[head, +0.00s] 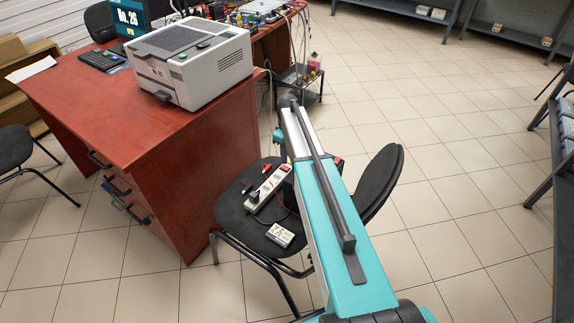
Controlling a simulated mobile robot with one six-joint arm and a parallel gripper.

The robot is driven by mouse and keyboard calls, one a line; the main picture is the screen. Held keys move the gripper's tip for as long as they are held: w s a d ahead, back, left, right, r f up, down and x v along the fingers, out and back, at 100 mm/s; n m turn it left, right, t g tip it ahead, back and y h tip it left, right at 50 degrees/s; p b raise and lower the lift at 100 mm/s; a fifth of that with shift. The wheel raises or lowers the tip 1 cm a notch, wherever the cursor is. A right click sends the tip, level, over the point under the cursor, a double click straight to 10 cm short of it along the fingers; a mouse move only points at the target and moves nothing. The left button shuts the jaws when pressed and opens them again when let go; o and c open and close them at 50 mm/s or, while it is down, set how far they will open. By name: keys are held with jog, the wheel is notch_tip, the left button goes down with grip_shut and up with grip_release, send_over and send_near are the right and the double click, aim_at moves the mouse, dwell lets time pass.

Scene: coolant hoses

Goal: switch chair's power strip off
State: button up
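The chair (232,217) has a black seat and a black backrest and stands to the right of the red desk. A white power strip (262,196) lies on its seat, with a black plug at its near end and a small red part, perhaps its switch, at its far end. Whether it is on or off cannot be told. My teal arm passes over the right part of the seat and hides some of it. My gripper is not visible; the arm's far end is mostly hidden behind its own link.
A small white box (280,235) and small red items lie on the seat beside the strip, with thin cables. The red desk (165,150) with a white printer (192,62) stands close to the left. A small rack (299,82) stands behind. Tiled floor is open at right.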

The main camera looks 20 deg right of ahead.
aim_at(287, 169)
jog(key=shift+f, duration=2.95)
grip_shut()
